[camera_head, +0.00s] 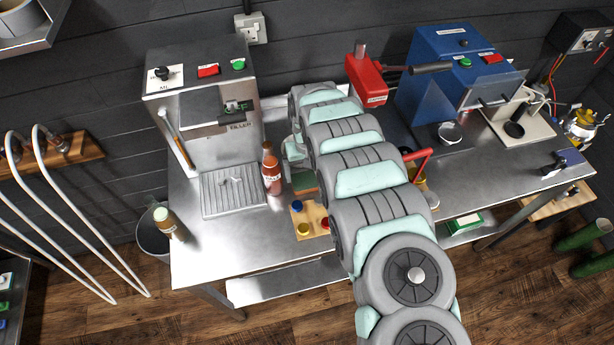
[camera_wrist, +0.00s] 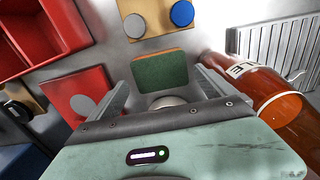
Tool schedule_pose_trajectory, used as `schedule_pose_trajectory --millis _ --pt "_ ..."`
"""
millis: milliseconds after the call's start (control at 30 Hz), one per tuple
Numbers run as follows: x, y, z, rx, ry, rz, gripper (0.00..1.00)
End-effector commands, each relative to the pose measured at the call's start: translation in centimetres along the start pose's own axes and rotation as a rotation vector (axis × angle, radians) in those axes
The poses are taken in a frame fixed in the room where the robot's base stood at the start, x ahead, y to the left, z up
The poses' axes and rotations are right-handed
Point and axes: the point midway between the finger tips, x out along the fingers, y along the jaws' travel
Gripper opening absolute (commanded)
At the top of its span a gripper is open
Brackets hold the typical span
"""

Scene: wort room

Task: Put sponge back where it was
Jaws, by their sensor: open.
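The sponge (camera_wrist: 160,71), dark green on top with an orange-brown edge, lies on the metal table. In the head view the sponge (camera_head: 304,181) shows just beside my arm, partly hidden. My gripper (camera_wrist: 162,78) is open, and its two fingers stand to the left and right of the sponge in the wrist view. The sponge appears in the gap, with nothing gripped. I cannot tell how far the fingertips are above it. In the head view my gripper (camera_head: 290,158) is partly hidden by my arm.
A reddish-brown bottle (camera_head: 271,170) stands close by my right finger in the wrist view (camera_wrist: 278,100). A wooden board with coloured caps (camera_head: 310,220) lies near the sponge. A drip tray (camera_head: 232,192) is at the left. A red bin (camera_wrist: 40,38) is on the other side.

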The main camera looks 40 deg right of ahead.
Motion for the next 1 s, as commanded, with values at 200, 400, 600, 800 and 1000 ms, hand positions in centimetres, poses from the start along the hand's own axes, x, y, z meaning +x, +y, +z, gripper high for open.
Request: schedule_pose_trajectory --millis 200,400,600,800,1000 --pt "-3.0 0.1 0.0 0.000 0.000 0.003 0.94" --pt "-5.5 0.0 -0.1 -0.001 0.002 0.002 0.94" --pt "-7.0 0.0 0.1 -0.001 -0.002 0.001 0.94" --pt "-7.3 0.0 0.1 -0.001 -0.002 0.000 0.94" --pt "-7.3 0.0 0.1 -0.001 -0.002 0.000 0.94"
